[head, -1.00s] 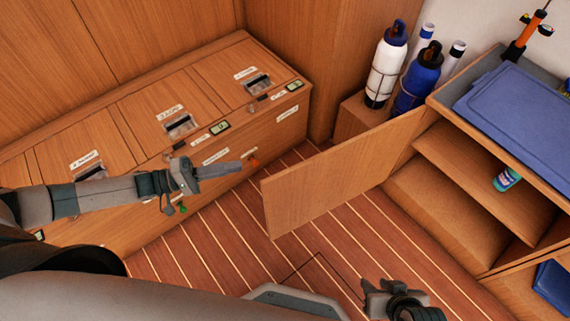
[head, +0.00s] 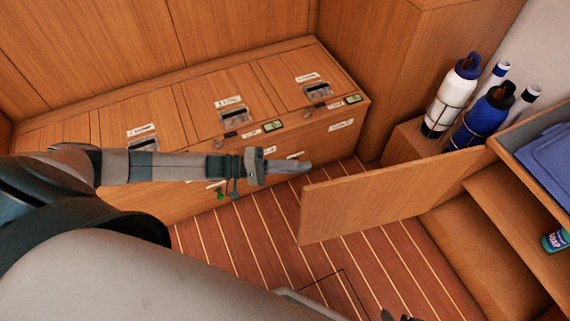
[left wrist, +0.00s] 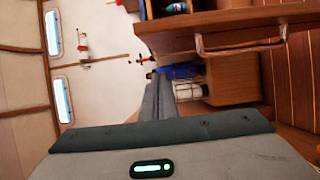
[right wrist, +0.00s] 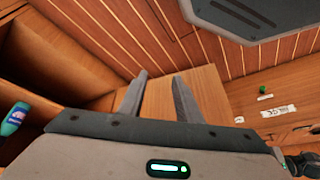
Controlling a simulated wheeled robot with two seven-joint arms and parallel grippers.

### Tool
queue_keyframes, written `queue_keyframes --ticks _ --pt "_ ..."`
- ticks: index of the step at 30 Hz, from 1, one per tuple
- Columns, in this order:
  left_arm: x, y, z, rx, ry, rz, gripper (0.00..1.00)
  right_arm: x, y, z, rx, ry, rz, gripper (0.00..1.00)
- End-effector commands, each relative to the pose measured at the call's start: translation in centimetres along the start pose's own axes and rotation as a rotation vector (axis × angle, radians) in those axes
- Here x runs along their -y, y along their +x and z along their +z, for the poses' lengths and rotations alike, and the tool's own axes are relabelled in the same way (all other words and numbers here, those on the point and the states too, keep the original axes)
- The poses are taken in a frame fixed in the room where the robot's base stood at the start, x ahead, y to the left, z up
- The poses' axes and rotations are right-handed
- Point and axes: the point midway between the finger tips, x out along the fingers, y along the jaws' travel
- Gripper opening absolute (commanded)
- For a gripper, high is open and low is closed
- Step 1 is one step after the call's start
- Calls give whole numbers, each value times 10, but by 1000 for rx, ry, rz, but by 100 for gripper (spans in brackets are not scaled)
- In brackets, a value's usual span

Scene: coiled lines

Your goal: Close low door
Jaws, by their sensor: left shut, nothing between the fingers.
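The low door (head: 390,200) is a plain wooden panel standing open at the front of the shelf cabinet (head: 500,225). In the left wrist view I see the door (left wrist: 215,22) nearly edge-on, with what looks like a pale handle (left wrist: 240,45) on its outer face. My left gripper (head: 308,166) is shut and empty, its tips close to the door's free upper corner; I cannot tell whether they touch. My right gripper (right wrist: 158,82) is open and empty, with a wood panel beyond its fingers. In the head view only its tips show at the bottom edge.
Lockers (head: 180,115) with latches line the left and back. A soap bottle (head: 553,241) sits on the shelf. Striped floor (head: 260,240) lies clear before the door.

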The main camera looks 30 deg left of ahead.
Motion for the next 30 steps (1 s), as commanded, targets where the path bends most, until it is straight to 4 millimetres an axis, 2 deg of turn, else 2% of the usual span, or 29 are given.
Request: queue_keyframes --ticks 1,6,9,15,30 --pt "-2 11 0 2 1 4 0 -1 0 0 3 1 2 31" --pt "-1 38 2 1 -2 1 0 -4 0 3 17 2 8 31" --pt "-1 39 19 1 -3 0 0 -6 -2 5 37 2 16 31" --pt "0 43 35 1 -1 0 0 -11 -3 4 55 1 27 31" --pt "0 44 39 0 0 0 0 -11 -4 8 63 2 27 31"
